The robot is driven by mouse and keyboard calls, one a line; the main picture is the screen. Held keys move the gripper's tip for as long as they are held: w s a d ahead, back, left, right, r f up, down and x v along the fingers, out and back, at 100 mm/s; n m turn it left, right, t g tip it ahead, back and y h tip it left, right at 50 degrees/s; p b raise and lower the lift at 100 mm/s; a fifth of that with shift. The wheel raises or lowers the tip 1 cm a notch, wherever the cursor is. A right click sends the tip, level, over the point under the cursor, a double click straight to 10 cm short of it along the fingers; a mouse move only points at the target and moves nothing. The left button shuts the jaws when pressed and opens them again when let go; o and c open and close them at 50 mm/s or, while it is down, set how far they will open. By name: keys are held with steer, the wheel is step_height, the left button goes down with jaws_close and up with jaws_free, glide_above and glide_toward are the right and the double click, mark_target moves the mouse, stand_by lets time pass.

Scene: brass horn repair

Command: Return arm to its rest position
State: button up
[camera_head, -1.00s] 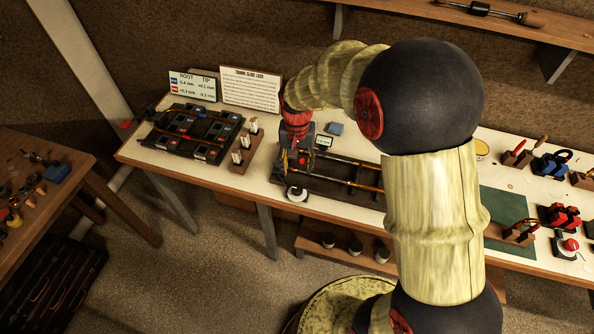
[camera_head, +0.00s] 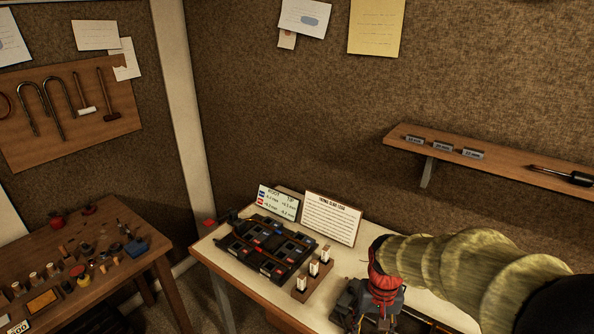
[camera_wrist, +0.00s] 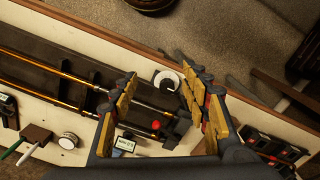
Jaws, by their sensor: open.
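My gripper (camera_wrist: 157,97) is open in the wrist view, with its two yellow-padded fingers apart and nothing between them in their grip. Below it lies the slide fixture (camera_wrist: 100,85), with brass and steel rods on a dark bed. A red button (camera_wrist: 155,125) and a white round knob (camera_wrist: 167,82) show between the fingers, farther down. In the head view my arm reaches in from the right, and its red wrist (camera_head: 383,284) is over the bench near the fixture's end.
The black tray with red and blue blocks (camera_head: 240,244) sits on the bench (camera_head: 240,280), beside small upright white pieces (camera_head: 314,268). Two cards (camera_head: 331,218) stand behind. A wooden shelf (camera_head: 500,160) juts from the wall at right. A cluttered side table (camera_head: 150,262) stands at left.

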steer(key=s+r+n+t+b, duration=0.1)
steer(key=s+r+t+b, duration=0.5)
steer(key=s+r, duration=0.6)
steer(key=shift+s+n, duration=0.4)
steer(key=shift+s, duration=0.8)
steer(key=shift+d, duration=0.1)
stand_by(0.7)
